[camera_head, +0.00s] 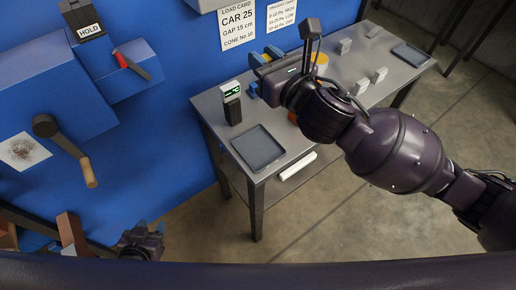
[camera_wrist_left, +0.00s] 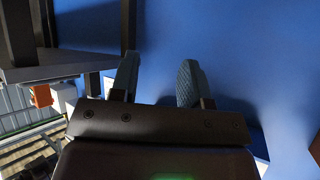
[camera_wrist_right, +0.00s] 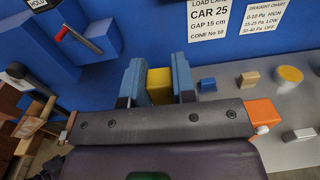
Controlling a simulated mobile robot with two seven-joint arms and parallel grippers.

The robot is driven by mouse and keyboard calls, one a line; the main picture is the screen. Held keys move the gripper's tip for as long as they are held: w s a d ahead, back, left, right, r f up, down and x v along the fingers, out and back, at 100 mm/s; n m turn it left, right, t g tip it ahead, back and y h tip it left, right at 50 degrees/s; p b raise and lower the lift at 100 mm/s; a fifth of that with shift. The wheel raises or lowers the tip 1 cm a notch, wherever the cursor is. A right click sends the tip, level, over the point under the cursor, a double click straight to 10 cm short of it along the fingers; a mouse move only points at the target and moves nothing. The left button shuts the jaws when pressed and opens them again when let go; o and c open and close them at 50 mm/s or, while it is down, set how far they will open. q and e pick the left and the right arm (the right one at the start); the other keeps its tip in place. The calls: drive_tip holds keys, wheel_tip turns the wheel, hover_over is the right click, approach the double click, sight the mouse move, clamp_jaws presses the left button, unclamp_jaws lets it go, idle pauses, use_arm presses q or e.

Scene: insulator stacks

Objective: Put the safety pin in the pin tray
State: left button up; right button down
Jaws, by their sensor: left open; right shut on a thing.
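My right gripper (camera_head: 262,72) is above the metal table near its back edge, beside the blue wall. In the right wrist view its two blue fingers (camera_wrist_right: 158,82) are shut on a yellow block-like thing (camera_wrist_right: 159,86). Most of it is hidden, and I cannot tell whether it is the safety pin. A shallow dark tray (camera_head: 258,149) lies empty on the table's near left end. Another dark tray (camera_head: 411,54) lies at the far right end. Neither shows a label. My left gripper (camera_head: 149,229) is low at the left, open and empty (camera_wrist_left: 158,82).
A black meter with a green display (camera_head: 232,105) stands behind the near tray. Several small blocks (camera_head: 362,87) and a yellow round thing (camera_head: 320,59) are on the table (camera_head: 222,136). A crank (camera_head: 68,150) and a red-handled lever (camera_head: 124,60) stick out at the left.

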drive_tip(key=shift+a+f, duration=0.2)
drive_tip(key=shift+a, duration=0.25)
drive_tip(key=shift+a+f+y, duration=0.2)
drive_tip(key=shift+y, duration=0.1)
wheel_tip(320, 180, down, 20)
drive_tip(key=b, duration=0.7)
drive_tip(key=shift+r, duration=0.15)
use_arm(q)
drive_tip(key=f, duration=0.3)
drive_tip(key=w+f, duration=0.1)
drive_tip(key=f, duration=0.1)
drive_tip(key=shift+d+f, duration=0.1)
drive_tip(key=shift+d, duration=0.3)
use_arm(e)
drive_tip(key=shift+r, duration=0.15)
